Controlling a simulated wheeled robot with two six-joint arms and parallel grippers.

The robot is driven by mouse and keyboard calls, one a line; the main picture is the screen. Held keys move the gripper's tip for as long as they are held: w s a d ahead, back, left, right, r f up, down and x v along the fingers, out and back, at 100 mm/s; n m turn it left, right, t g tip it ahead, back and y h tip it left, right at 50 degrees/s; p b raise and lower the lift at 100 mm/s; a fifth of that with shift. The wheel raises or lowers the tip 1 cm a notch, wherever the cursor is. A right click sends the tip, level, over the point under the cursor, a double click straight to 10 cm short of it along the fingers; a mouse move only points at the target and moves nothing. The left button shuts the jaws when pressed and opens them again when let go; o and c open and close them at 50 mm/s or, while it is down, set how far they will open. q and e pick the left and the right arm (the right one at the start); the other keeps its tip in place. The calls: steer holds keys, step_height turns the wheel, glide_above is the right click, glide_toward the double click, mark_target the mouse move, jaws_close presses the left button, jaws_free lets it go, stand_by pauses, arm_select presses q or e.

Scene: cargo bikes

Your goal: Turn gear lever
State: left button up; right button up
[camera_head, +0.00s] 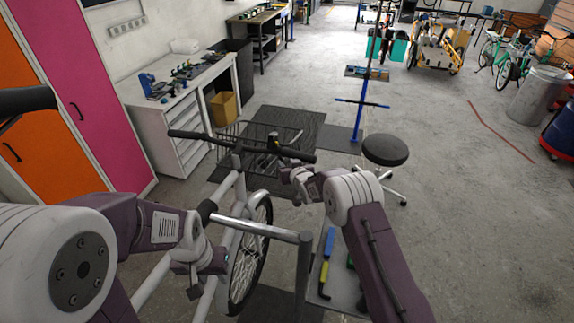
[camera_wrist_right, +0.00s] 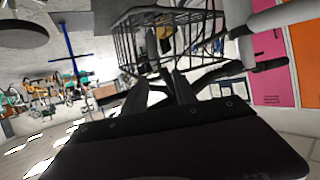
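A bicycle with a white frame (camera_head: 231,190) stands in front of me, with a dark handlebar (camera_head: 205,137) across the picture's middle. A small dark fitting (camera_head: 273,140) sits on the bar's right half; I cannot tell for sure that it is the gear lever. My right gripper (camera_head: 285,174) is just below the bar's right grip. In the right wrist view its dark fingers (camera_wrist_right: 160,85) look apart, with a pale gap between them and the handlebar close by. My left gripper (camera_head: 196,284) hangs low beside the bicycle frame; its fingers are too small to read.
A wire basket (camera_head: 226,150) is at the bicycle's front, also in the right wrist view (camera_wrist_right: 128,50). A grey post and clamp bar (camera_head: 303,260) stand close to my right arm. A stool (camera_head: 385,150) and workbench (camera_head: 180,105) are farther off.

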steer(key=shift+s+d, duration=0.1)
steer(key=shift+s, duration=0.05)
steer(key=d+b+v, duration=0.2)
steer(key=b+v, duration=0.1)
steer(key=v, duration=0.7)
steer(key=shift+w+b, duration=0.3)
steer(key=shift+b, duration=0.1)
steer(key=shift+f, duration=0.1)
